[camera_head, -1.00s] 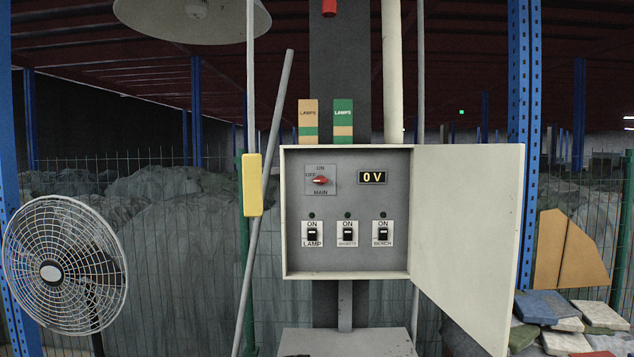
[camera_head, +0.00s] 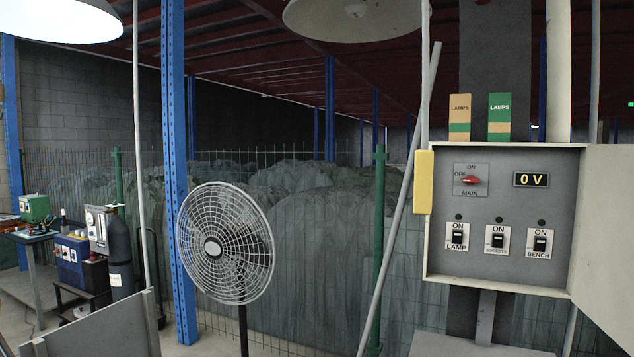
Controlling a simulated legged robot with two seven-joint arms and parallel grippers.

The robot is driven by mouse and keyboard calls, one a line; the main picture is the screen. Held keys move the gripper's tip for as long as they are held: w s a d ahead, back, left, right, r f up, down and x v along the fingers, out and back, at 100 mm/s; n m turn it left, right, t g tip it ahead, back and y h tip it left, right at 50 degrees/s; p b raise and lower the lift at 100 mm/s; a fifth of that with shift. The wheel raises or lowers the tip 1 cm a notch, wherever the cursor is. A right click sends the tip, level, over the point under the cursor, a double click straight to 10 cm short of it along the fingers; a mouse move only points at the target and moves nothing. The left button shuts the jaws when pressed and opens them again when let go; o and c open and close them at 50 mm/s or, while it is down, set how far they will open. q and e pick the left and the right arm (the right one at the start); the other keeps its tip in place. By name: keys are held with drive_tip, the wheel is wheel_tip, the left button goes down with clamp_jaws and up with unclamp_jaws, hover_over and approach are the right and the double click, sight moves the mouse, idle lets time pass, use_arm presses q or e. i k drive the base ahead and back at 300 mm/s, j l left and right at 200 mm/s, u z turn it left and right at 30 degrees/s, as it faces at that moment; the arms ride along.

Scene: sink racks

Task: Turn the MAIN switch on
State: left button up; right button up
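The MAIN switch (camera_head: 470,181) is a red rotary knob on a grey plate, at the upper left inside the open electrical box (camera_head: 500,272). ON is printed above it and OFF to its left; the knob lies roughly horizontal. Below are three small black switches labelled LAMP (camera_head: 457,236), SOCKETS (camera_head: 497,240) and BENCH (camera_head: 540,242). Neither of my grippers shows in the head view.
The box door (camera_head: 610,230) stands open to the right. A slanted grey pole (camera_head: 400,210) and a yellow block (camera_head: 424,182) are left of the box. A fan (camera_head: 225,243) stands further left. A workbench (camera_head: 40,270) and blue machine (camera_head: 80,262) are at far left.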

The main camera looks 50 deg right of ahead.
sight(470, 180)
drive_tip(key=l+u, duration=0.15)
drive_tip(key=u, duration=0.35)
drive_tip(key=k+l+u, duration=0.1)
drive_tip(key=u, duration=0.35)
drive_tip(key=k+l+u, duration=0.1)
drive_tip(key=u, duration=0.9)
drive_tip(key=k+u, duration=0.2)
drive_tip(key=u, duration=0.3)
drive_tip(key=k+u, duration=0.1)
drive_tip(key=u, duration=0.35)
drive_tip(key=k+l+u, duration=0.2)
drive_tip(key=k+u, duration=0.25)
drive_tip(key=k+l+u, duration=0.15)
drive_tip(key=u, duration=0.35)
drive_tip(key=k+j+u, duration=0.15)
drive_tip(key=k+u, duration=0.3)
drive_tip(key=k+j+u, duration=0.2)
drive_tip(key=k+u, duration=0.3)
drive_tip(key=i, duration=0.1)
